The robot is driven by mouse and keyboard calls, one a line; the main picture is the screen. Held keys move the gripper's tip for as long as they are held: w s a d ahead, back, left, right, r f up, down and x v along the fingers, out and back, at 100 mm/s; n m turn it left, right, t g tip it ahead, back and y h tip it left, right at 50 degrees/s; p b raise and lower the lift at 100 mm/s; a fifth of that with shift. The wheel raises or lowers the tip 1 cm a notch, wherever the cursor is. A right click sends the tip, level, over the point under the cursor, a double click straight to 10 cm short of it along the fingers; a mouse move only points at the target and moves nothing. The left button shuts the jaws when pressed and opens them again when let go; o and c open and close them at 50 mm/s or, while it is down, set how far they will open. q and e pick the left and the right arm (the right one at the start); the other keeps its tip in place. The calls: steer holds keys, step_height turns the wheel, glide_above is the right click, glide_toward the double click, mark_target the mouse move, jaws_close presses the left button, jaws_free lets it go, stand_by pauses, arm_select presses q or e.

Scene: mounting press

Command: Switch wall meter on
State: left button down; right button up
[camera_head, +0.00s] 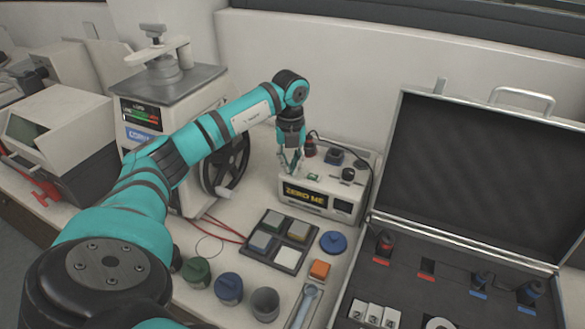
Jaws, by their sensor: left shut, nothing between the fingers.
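A white meter box (350,196) stands on the bench against the wall, with a lit yellow display (305,194) that reads "ZERO ME". On its sloped top are a black knob (348,174), a small green part (314,177), a dark square part (334,157) and a red-and-black post (310,149). My left gripper (289,166) points down at the left end of the box top. It is shut and empty. I cannot tell whether its fingertips touch the box. My right gripper is out of view.
A press with a black handwheel (226,166) stands left of the meter. In front lie a tray of square blocks (270,262), coloured knobs (229,288) and an orange block (319,270). An open case (480,170) fills the right. A black cable runs beside the meter.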

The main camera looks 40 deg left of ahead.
arm_select(q)
steer(key=shift+r+p, duration=0.6)
steer(key=shift+p, duration=0.15)
step_height(320, 180, up, 6)
steer(key=p, duration=0.4)
steer(key=shift+f, duration=0.2)
steer(key=shift+f, duration=0.1)
